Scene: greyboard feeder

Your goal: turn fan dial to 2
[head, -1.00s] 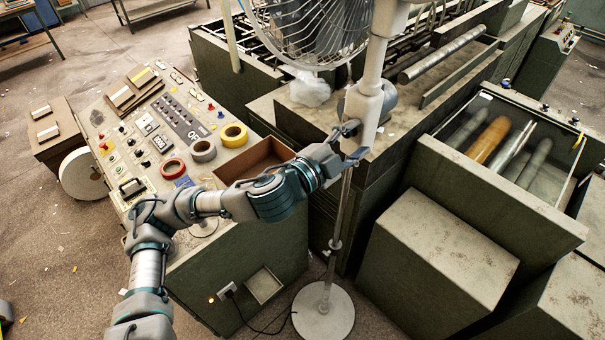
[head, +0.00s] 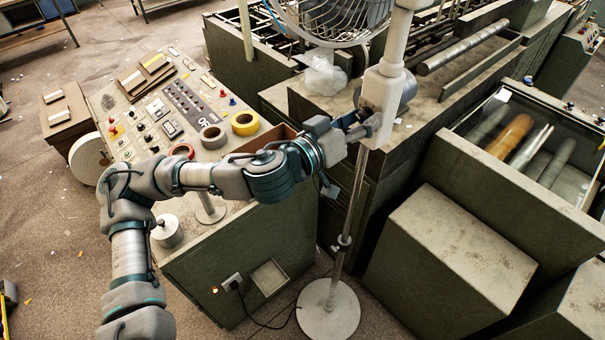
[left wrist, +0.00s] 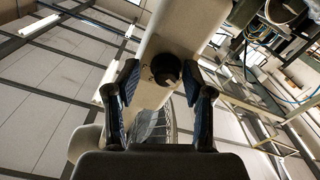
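The standing fan's cage (head: 330,18) shows at the top of the head view, with its white control housing (head: 386,85) on the post and its round base (head: 329,309) on the floor. My left gripper (head: 368,128) is at the lower left side of that housing. In the left wrist view the black round dial (left wrist: 166,69) sits on the pale housing (left wrist: 185,28). My left gripper (left wrist: 160,80) is open, its two fingers apart on either side of the dial. I cannot tell whether they touch it. The dial's markings are not readable. My right gripper is not in view.
A control console (head: 150,110) with tape rolls (head: 245,122) stands left, below and beside my left arm. Green machine cabinets (head: 460,245) fill the right. A clear plastic bag (head: 325,76) lies on the machine behind the post. Cord (head: 262,318) runs on the floor near the base.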

